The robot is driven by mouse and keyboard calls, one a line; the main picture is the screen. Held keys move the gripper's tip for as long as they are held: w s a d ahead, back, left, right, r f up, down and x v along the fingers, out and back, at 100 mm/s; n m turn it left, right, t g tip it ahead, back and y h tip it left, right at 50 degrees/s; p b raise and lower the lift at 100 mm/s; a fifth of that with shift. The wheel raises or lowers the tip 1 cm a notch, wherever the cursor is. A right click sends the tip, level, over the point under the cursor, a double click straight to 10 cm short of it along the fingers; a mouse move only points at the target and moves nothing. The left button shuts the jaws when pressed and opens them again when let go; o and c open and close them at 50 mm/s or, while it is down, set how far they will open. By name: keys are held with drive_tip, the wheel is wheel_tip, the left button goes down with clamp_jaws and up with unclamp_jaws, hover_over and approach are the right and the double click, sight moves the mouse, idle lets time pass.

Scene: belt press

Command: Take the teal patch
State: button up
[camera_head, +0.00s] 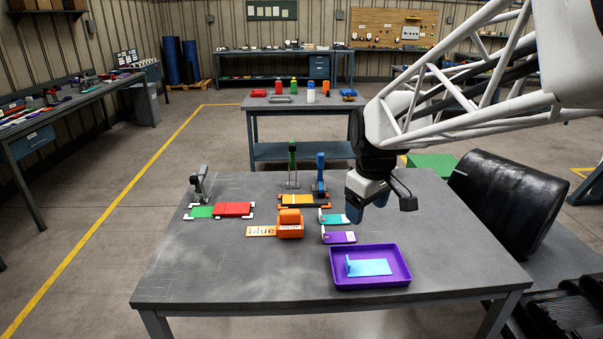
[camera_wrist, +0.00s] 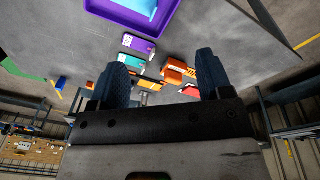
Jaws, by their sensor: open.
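The teal patch (camera_head: 333,219) lies flat on the grey table, just left of my gripper in the head view. It also shows in the wrist view (camera_wrist: 132,60), beyond the left finger. My gripper (camera_head: 357,208) hangs above the table beside the patch. In the wrist view its two blue fingers (camera_wrist: 162,64) are spread with nothing held between them. The teal patch appears apart from the fingers.
A purple patch (camera_head: 340,238) lies in front of the teal one. An orange block (camera_head: 290,228) stands left. Clamps stand behind. A black roll (camera_head: 510,200) is right. The table's front left is clear.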

drive_tip(key=w+a+f+n, duration=0.1)
drive_tip(key=w+f+n, duration=0.2)
drive_tip(key=w, duration=0.6)
drive_tip(key=w+a+f+n, duration=0.2)
drive_tip(key=w+f, duration=0.1)
drive_tip(key=w, duration=0.6)
drive_tip(key=n+g, duration=0.2)
drive_tip(key=n, duration=0.4)
approach(335, 216)
drive_tip(key=s+a+r, duration=0.1)
drive_tip(key=s+a, duration=0.1)
drive_tip(key=a, duration=0.3)
drive_tip(key=shift+w+a, duration=0.1)
drive_tip(key=shift+f, duration=0.15)
drive_tip(key=shift+f, duration=1.2)
drive_tip(key=shift+f, duration=0.1)
drive_tip(key=shift+f, duration=2.45)
drive_tip(key=shift+c, duration=0.4)
